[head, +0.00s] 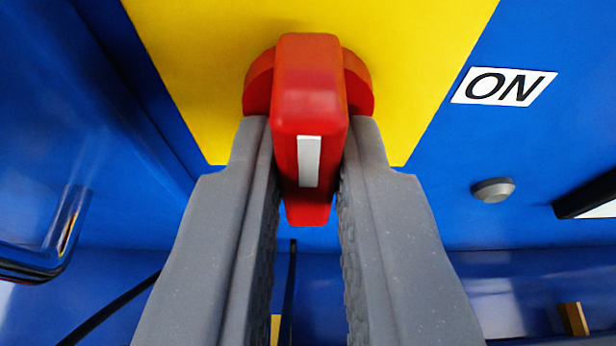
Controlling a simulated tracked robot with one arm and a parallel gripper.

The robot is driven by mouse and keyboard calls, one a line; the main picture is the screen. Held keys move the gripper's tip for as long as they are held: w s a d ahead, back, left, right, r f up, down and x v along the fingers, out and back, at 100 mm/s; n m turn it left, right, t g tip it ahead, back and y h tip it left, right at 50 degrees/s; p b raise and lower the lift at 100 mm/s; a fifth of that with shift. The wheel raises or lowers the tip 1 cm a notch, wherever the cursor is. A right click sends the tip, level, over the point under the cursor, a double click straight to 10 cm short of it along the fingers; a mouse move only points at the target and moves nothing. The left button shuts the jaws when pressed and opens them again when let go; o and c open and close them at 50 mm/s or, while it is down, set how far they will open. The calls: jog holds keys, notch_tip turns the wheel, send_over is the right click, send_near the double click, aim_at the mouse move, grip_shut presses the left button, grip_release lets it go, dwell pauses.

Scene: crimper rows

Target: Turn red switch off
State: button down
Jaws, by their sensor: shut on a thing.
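The red switch (309,95) is a rotary handle on a round red base, mounted on a yellow plate (200,60). A white stripe marks the handle's near end, and the handle stands lengthwise up and down in the picture. My gripper (309,170) has its two grey fingers on the left and right sides of the handle, shut on it near the striped end. A white "ON" label (503,86) is on the blue panel to the right of the plate. The fingers hide the handle's lower sides. No "OFF" label shows.
The blue panel (430,205) surrounds the plate. A grey round knob (492,190) and a black handle (585,195) are at the right. A dark bent bar (60,235) is at the left. A black cable (110,308) runs below.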

jog(key=shift+f, duration=0.15)
jog(key=c, duration=1.4)
grip_release()
jog(key=shift+w, duration=0.1)
jog(key=shift+c, duration=0.2)
jog(key=v, duration=1.4)
jog(key=shift+b, duration=0.4)
